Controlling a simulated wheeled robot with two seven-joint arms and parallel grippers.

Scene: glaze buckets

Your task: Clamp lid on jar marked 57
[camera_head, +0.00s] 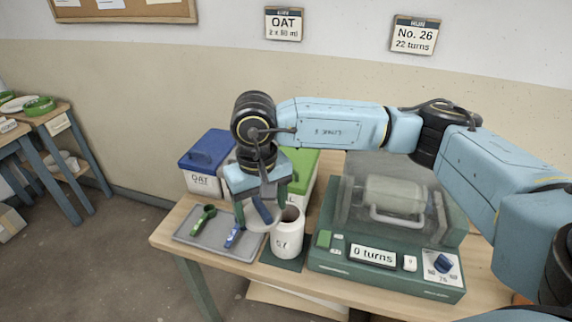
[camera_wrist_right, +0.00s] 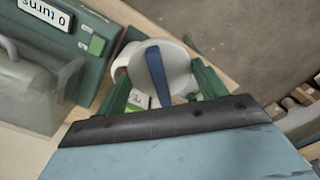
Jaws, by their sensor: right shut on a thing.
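The white jar (camera_head: 287,240) marked 57 stands upright with its dark mouth open, on a dark green mat (camera_head: 283,264) at the table's front. My right gripper (camera_head: 262,204) points down just left of the jar's top. It is shut on a white round lid (camera_head: 250,220) with a blue clamp bar (camera_head: 262,209) across it. The lid looks tilted and is beside the mouth, not on it. In the right wrist view the lid (camera_wrist_right: 178,64) and its blue bar (camera_wrist_right: 157,75) show between the green fingers (camera_wrist_right: 160,84). My left gripper is out of view.
Behind are a blue-lidded OAT bucket (camera_head: 201,182) and a green-lidded bucket (camera_head: 303,165). A green machine (camera_head: 325,259) reading "0 turns" stands close right of the jar.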

